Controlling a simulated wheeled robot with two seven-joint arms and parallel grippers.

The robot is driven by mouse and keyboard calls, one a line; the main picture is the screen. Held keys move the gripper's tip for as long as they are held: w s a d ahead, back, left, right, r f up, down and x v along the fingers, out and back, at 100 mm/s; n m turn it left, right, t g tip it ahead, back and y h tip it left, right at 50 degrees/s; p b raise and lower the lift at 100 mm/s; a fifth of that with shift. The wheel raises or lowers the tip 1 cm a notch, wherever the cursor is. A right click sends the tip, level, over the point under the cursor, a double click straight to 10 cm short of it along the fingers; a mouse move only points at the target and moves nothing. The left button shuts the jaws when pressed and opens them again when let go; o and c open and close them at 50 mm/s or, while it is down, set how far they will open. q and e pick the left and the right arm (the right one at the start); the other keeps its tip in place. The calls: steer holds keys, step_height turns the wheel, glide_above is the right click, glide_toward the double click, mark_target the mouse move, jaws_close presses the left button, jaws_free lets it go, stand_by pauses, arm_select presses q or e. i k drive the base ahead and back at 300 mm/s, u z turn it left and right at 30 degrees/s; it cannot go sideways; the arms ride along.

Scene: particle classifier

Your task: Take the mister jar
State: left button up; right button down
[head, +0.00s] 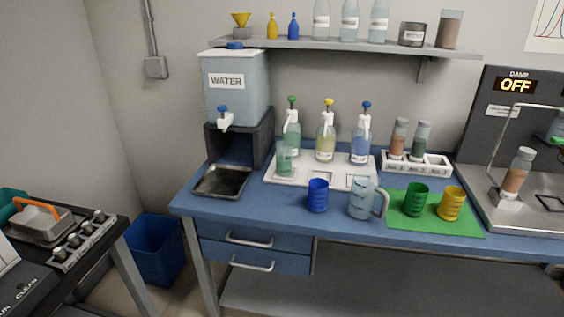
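No label in view reads "mister", so I cannot tell for sure which jar is meant. A jar with brown contents (516,172) stands in a small white holder on the machine marked DAMP (503,122), at the right, under a bent metal tube. Three pump bottles, with green (291,130), yellow (326,140) and blue (361,138) tops, stand on a white tray (284,176). Neither of my grippers is in view.
The blue bench (260,209) also holds a water tank (236,84), a metal tray (222,181), a blue cup (318,196), a clear jug (361,198), green (415,199) and yellow (451,204) cups, and a rack with two jars (417,168). A bottle shelf (300,43) hangs above.

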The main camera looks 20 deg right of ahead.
mark_target(284, 149)
steer(key=k, duration=0.5)
steer(key=z, duration=1.8)
steer(key=i, duration=1.15)
steer(key=u, duration=0.65)
